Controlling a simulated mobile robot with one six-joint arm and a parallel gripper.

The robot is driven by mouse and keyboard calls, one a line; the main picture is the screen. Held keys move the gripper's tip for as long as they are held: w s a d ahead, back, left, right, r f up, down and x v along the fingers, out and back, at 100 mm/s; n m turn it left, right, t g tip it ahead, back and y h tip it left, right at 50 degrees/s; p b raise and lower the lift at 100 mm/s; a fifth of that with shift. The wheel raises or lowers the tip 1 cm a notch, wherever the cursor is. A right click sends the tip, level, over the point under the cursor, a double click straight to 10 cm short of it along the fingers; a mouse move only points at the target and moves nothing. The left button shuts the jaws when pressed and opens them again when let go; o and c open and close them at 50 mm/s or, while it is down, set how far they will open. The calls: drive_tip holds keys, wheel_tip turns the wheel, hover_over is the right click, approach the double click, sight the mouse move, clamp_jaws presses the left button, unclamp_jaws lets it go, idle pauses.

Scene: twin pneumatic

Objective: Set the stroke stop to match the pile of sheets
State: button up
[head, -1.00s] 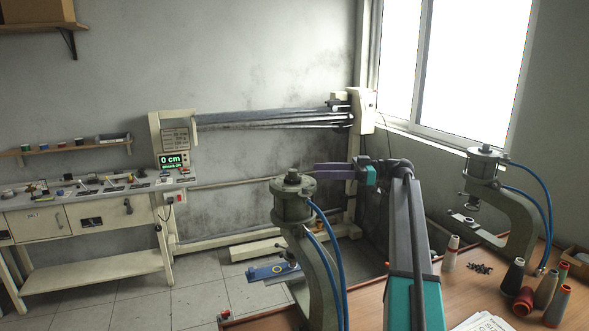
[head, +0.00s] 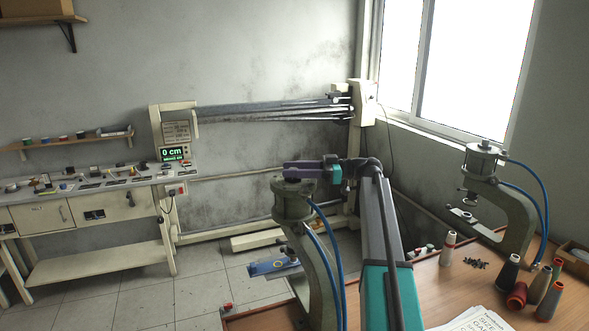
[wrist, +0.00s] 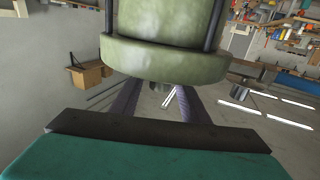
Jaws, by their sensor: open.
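The left press (head: 293,207) is a grey-green cylinder on a curved frame with blue hoses. My gripper (head: 298,170) is at the top of this cylinder, its purple fingers covering much of the knob there. In the wrist view, the cylinder (wrist: 165,52) fills the upper middle. A small dark knob (wrist: 160,87) at its end lies between my open fingers (wrist: 158,103); I cannot tell whether they touch it.
A second press (head: 482,160) stands at the right of the wooden table (head: 425,285). Thread cones (head: 517,295), small dark parts (head: 476,263) and printed papers (head: 470,322) lie on the table. A display (head: 173,154) at the back reads 0 cm.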

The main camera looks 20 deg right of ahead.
drive_tip(key=c, duration=0.8)
drive_tip(key=shift+d, duration=0.2)
clamp_jaws()
drive_tip(key=shift+a, duration=0.2)
